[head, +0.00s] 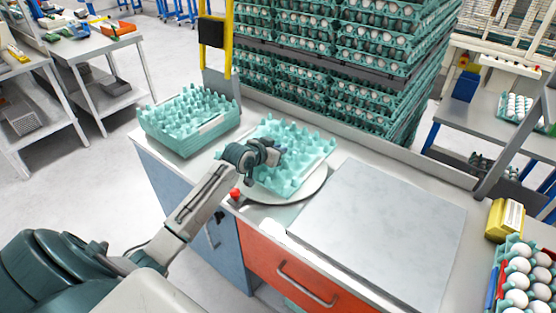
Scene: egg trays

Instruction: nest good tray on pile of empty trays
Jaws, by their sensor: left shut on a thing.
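A teal empty tray (303,154) lies over a round white plate (312,190) in the middle of the counter. My left gripper (272,156) is shut on this tray at its left side. My arm and gripper hide part of that edge. The pile of empty teal trays (180,140) stands to the left on the same counter, apart from the held tray. My right gripper is not in view.
A tall stack of egg-filled trays (340,70) stands behind. A yellow post (228,50) rises behind the pile. A grey slab (380,232) lies to the right. A tray of eggs (520,275) and a yellow box (505,220) are at far right. A red knob (235,194) sits at the front edge.

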